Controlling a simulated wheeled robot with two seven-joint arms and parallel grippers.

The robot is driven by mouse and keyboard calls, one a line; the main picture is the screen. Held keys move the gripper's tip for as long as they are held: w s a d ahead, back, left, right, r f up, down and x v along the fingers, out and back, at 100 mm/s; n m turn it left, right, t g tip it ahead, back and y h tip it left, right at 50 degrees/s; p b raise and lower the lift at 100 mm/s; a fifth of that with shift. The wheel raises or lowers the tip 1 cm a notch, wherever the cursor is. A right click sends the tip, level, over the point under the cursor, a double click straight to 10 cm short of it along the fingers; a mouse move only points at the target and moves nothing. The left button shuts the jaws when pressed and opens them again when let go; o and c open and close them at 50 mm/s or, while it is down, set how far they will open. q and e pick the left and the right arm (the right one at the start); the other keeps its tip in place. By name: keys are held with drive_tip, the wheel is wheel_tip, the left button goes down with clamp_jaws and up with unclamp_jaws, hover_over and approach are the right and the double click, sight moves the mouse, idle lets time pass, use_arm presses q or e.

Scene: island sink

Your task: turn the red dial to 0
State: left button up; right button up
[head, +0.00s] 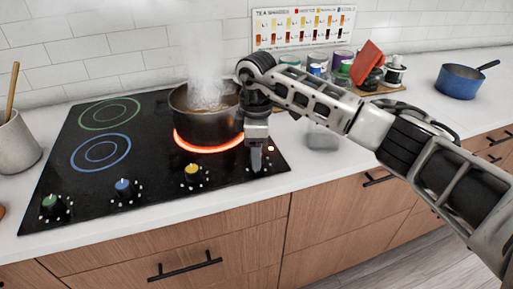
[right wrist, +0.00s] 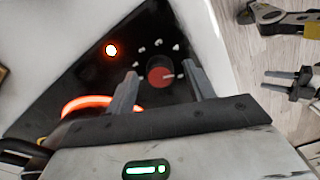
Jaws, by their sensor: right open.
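The red dial (right wrist: 160,77) is on the black cooktop, a round red cap on a dark base. Its pale pointer mark points to the right in the right wrist view. My right gripper (right wrist: 161,72) is open, with one finger on each side of the dial and visible gaps between. I cannot tell its exact height over the dial. In the head view my right gripper (head: 256,158) points down at the cooktop's front right corner and hides the dial. White marks ring the dial; their numbers are unreadable. Two spread dark fingers, seemingly my left gripper (right wrist: 272,86), show over the floor.
A steaming pot (head: 207,127) stands on a glowing red burner (head: 207,148) just left of my right gripper. Yellow (head: 192,173), blue (head: 124,187) and green (head: 52,205) dials line the cooktop's front.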

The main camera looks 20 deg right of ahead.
drive_tip(key=shift+c, duration=0.6)
drive_tip(key=c, duration=0.9)
use_arm(q)
drive_tip(key=shift+w+r, duration=0.2)
drive_tip(key=shift+w, duration=0.1)
use_arm(e)
drive_tip(key=shift+o, duration=0.2)
